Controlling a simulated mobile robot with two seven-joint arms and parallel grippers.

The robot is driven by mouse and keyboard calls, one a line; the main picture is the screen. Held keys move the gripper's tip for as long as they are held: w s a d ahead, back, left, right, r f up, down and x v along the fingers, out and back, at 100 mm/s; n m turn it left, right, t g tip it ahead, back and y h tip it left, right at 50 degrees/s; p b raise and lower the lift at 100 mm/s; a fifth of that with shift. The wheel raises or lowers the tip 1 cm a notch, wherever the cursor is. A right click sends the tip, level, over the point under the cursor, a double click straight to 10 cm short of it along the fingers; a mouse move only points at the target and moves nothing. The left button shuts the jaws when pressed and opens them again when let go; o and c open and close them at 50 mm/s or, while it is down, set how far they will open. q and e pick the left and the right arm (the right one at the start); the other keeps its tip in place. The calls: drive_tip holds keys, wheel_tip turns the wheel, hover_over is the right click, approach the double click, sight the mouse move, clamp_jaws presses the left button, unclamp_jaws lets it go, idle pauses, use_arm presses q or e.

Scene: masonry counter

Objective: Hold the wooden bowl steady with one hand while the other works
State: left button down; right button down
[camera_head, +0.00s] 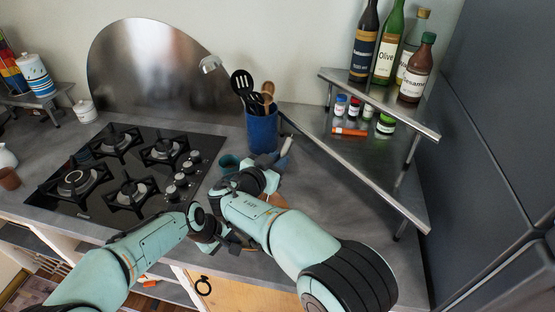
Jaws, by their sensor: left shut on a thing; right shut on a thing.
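The wooden bowl (278,201) is on the near part of the counter, mostly hidden behind my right forearm. Only small brown parts of it show. My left gripper (222,240) is low at the counter's front edge, shut at the bowl's near left side. My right wrist crosses above the bowl. My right gripper (270,162) is beyond it, near the blue utensil holder, and is shut on a pale stick-like thing (287,146). What this thing is, and its lower end, I cannot tell.
A blue holder (262,132) with black and wooden utensils stands behind my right gripper. A gas hob (130,175) lies left. A metal corner shelf (385,105) with bottles and spice jars stands right.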

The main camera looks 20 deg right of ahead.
drive_tip(key=shift+f, duration=1.7)
drive_tip(key=shift+r, duration=0.25)
